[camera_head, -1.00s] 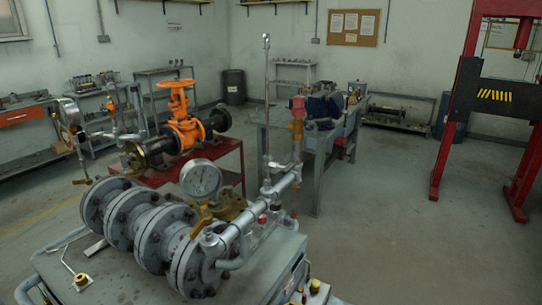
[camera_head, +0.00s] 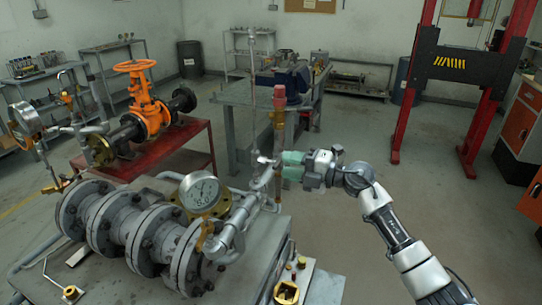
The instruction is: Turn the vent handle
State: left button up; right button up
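The silver vent piping (camera_head: 238,217) runs from the flanged valve body (camera_head: 138,228) up to the right, with a thin upright rod and a red-capped fitting (camera_head: 279,98) at its far end. My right gripper (camera_head: 284,165) reaches in from the right, with its pale green fingertips at the far end of this piping, one above the other. The fingertips overlap the pipe fitting, so I cannot tell whether they touch or hold it. A handle there is too small or hidden to make out. My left gripper is out of view.
A round pressure gauge (camera_head: 200,191) stands left of the piping. An orange handwheel valve (camera_head: 146,100) is on a red stand behind. A grey bench (camera_head: 237,96) stands beyond my gripper, and a red press frame (camera_head: 418,80) at right. Open floor lies right of centre.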

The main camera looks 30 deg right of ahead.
aim_at(280, 164)
jog(key=p+x, duration=0.1)
jog(key=x, duration=0.4)
jog(key=shift+a, duration=0.1)
grip_shut()
